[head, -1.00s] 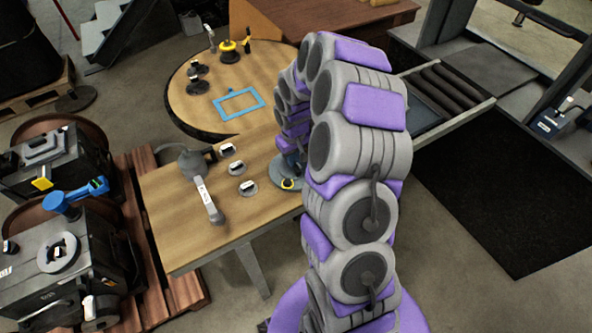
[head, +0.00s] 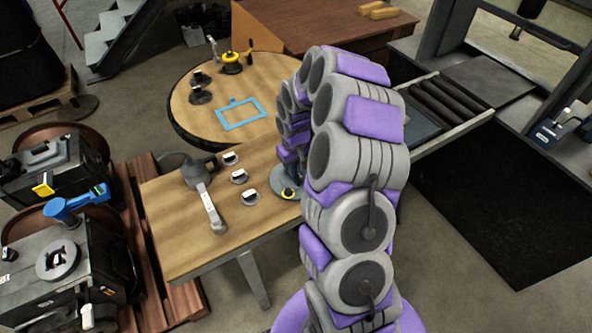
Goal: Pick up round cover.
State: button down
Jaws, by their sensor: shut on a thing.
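The round cover (head: 280,179) is a grey disc at the right side of the wooden table, with a yellow and black part near its front edge. My gripper (head: 287,158) is above its back right part, shut on it. The fingertips are small and partly hidden by my arm, and so is the cover's right side. I cannot tell whether the cover is clear of the tabletop.
The wooden table (head: 178,234) also holds a grey tool (head: 211,210) and small discs (head: 239,176). A round table (head: 270,75) behind it bears a blue frame (head: 241,113) and parts. Machine housings (head: 62,265) stand on pallets at left. A black mat (head: 480,205) lies at right.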

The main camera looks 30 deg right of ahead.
jog(key=shift+s+a+f+g, duration=0.2)
jog(key=shift+s+f+g, duration=0.05)
jog(key=shift+s+f, duration=0.25)
jog(key=shift+s+a+f+g, duration=0.15)
jog(key=shift+s+f+g, duration=0.1)
jog(key=shift+s+f, duration=0.2)
jog(key=shift+w+d+r+p, duration=0.1)
jog(key=shift+w+r+p, duration=0.15)
jog(key=shift+r, duration=0.25)
jog(key=shift+w+d+r+p, duration=0.15)
jog(key=shift+r+p, duration=0.1)
jog(key=shift+r, duration=0.2)
jog(key=s+a+r+p, duration=0.2)
jog(key=s+a, duration=0.5)
jog(key=a, duration=0.6)
jog(key=shift+a+r+t, duration=0.25)
jog(key=shift+r+t, duration=0.05)
jog(key=shift+r, duration=0.2)
jog(key=shift+s, duration=0.1)
jog(key=shift+c, duration=1.9)
grip_release()
jog(key=shift+d, duration=0.1)
